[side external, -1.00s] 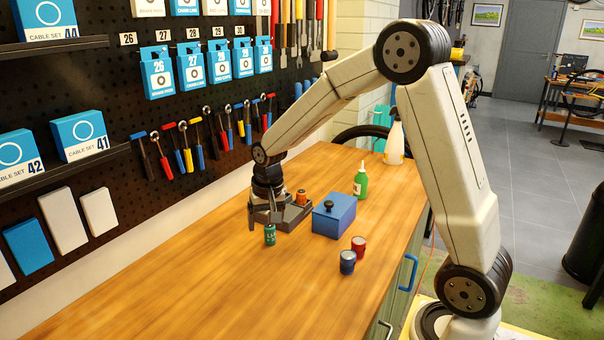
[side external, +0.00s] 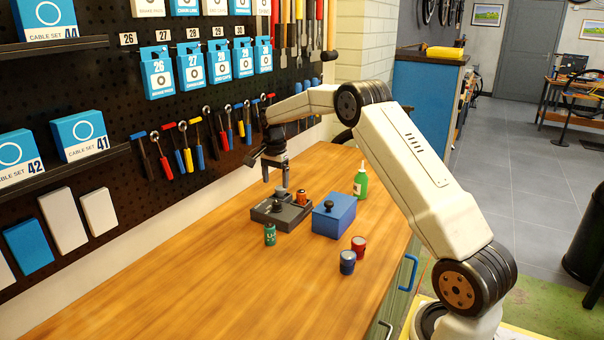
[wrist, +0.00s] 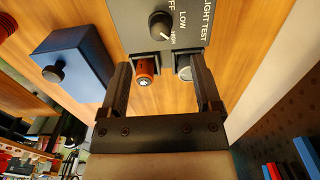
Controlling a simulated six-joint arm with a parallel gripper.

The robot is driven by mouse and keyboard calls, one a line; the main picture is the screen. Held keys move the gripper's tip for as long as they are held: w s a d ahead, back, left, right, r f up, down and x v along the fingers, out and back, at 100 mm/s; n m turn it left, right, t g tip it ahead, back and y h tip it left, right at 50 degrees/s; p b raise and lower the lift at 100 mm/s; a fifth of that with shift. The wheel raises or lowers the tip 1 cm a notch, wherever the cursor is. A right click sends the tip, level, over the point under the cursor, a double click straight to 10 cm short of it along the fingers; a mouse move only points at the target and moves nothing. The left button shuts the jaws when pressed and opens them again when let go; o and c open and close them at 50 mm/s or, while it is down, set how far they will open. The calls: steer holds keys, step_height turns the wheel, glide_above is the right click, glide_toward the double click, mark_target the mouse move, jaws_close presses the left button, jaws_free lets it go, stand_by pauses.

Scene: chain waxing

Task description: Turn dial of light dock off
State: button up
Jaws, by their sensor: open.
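The light dock (side external: 268,216) is a grey block on the bench; the wrist view shows its labelled face (wrist: 130,15) at the top. Its dark round dial (wrist: 160,25) has a white pointer line, which appears turned toward HIGH. An orange-red cell (wrist: 145,80) and a silver-topped cylinder (wrist: 184,70) sit in slots along the dock's edge. My gripper (side external: 276,182) is above the dock, jaws open and apart from the dial. In the wrist view its two fingers (wrist: 161,65) flank the slots with nothing clearly held.
A blue box (side external: 335,217) with a black knob stands right of the dock. A green can (side external: 270,234) stands in front of it. A blue can (side external: 347,262), a red can (side external: 358,246) and a green bottle (side external: 360,182) are nearby. The left bench is clear.

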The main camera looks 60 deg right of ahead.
mark_target(277, 202)
steer(key=shift+d, duration=0.15)
steer(key=shift+f, duration=0.2)
steer(key=shift+f, duration=3.75)
jaws_close()
